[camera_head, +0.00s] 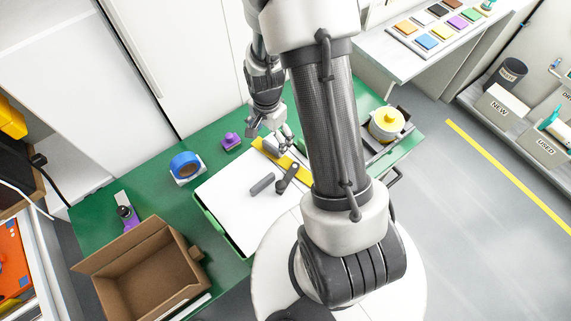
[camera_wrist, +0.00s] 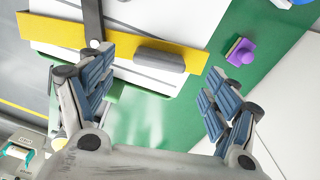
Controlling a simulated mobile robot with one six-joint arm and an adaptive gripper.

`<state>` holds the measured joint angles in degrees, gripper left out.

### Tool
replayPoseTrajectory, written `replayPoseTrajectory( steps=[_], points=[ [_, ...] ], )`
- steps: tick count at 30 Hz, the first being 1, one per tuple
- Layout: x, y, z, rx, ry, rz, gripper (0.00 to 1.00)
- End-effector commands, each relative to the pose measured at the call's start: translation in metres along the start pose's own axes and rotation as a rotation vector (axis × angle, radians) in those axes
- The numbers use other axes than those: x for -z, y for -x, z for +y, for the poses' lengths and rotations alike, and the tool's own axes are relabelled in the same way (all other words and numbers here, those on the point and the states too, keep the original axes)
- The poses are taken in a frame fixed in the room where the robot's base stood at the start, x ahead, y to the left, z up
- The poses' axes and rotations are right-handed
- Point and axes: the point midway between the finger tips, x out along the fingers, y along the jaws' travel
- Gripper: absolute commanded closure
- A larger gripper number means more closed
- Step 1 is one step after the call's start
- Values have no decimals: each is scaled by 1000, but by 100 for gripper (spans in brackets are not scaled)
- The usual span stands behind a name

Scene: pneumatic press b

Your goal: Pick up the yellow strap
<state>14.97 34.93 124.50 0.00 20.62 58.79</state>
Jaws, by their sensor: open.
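The yellow strap (camera_head: 260,144) lies along the far edge of a white board, partly hidden by my arm in the head view. In the wrist view the strap (camera_wrist: 50,31) runs from the upper left to the right, above the space between my fingers. My gripper (camera_head: 284,137) is above the far side of the board, close to the strap. In the wrist view my gripper (camera_wrist: 158,72) has its fingers wide apart, with nothing held.
The white board (camera_head: 232,206) lies on a green table (camera_head: 95,210). A purple piece (camera_head: 231,140) and blue tape roll (camera_head: 184,164) stand left of the strap. An open cardboard box (camera_head: 140,262) is at the front left. A yellow round part (camera_head: 387,122) stands at the right.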

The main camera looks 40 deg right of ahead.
Motion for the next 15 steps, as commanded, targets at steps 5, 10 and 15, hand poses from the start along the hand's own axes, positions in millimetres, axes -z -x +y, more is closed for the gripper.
replayPoseTrajectory(
  steps=[5,10,15],
  points=[
    [0,-13,0,-1,0,0,18],
    [2,-40,1,-3,0,-2,18],
    [2,-55,0,-1,0,0,18]
  ],
)
